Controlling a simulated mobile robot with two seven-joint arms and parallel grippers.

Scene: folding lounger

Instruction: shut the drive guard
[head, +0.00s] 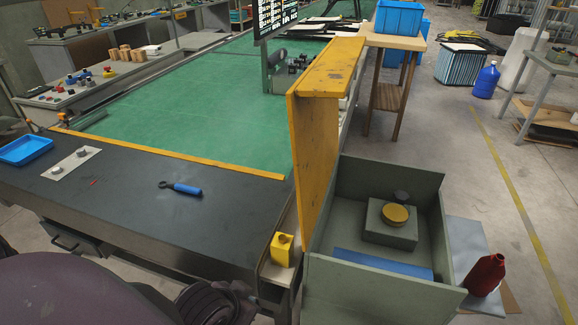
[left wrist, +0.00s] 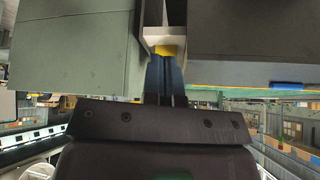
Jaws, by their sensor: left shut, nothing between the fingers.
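The drive guard appears to be the tall yellow panel (head: 312,160) with a folded top flange, standing upright along the right side of the green belt. Beside it is an open grey-green box (head: 340,280) holding a drive unit (head: 388,225) with a round yellow cap. A small yellow block (head: 283,249) sits at the table corner, left of the box. In the left wrist view, my left gripper (left wrist: 165,75) is shut and empty, between grey-green panels (left wrist: 75,45), with a bit of yellow (left wrist: 170,50) just beyond its fingertips. My right gripper is not in view.
A blue-handled tool (head: 181,188) and a blue tray (head: 24,149) lie on the dark table end. A red bottle (head: 485,275) stands right of the box. A wooden stand (head: 390,75) is behind the yellow panel. Floor to the right is mostly open.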

